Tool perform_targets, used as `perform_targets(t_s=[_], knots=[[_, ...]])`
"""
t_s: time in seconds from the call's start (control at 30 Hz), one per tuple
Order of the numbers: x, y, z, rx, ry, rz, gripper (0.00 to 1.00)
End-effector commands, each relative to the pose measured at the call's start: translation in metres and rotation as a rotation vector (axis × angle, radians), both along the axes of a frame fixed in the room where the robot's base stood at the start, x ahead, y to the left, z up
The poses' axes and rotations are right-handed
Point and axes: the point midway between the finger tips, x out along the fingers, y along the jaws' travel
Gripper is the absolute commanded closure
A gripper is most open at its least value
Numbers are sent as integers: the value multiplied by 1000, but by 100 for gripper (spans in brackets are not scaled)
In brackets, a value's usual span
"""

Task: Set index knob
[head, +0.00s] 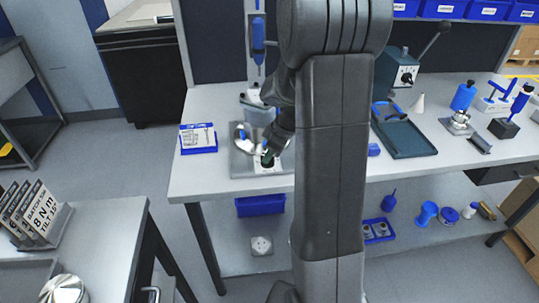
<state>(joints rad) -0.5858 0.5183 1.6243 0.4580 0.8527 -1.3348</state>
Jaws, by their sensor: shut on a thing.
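A grey fixture plate (241,170) lies on the workbench, left of centre in the head view. My gripper (266,151) reaches down over its right part and is shut on a small dark knob (267,160), which I take to be the index knob. A pale, marked face (265,169) shows just below the knob. My arm comes down from the top and hides the right side of this area. The knob is too small in view to tell its pointing direction.
A round metal part with a blue top (242,134) stands beside my gripper on the left. A blue-based card stand (198,139) is at the bench's left end. A dark green tray (404,139) lies right of my arm. A side table (106,228) stands front left.

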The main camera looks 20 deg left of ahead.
Motion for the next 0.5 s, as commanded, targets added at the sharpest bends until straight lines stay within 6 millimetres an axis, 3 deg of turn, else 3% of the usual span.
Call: perform_targets(t_s=[0.5], knots=[[-3, 1, 0, 1, -3, -407, 100]])
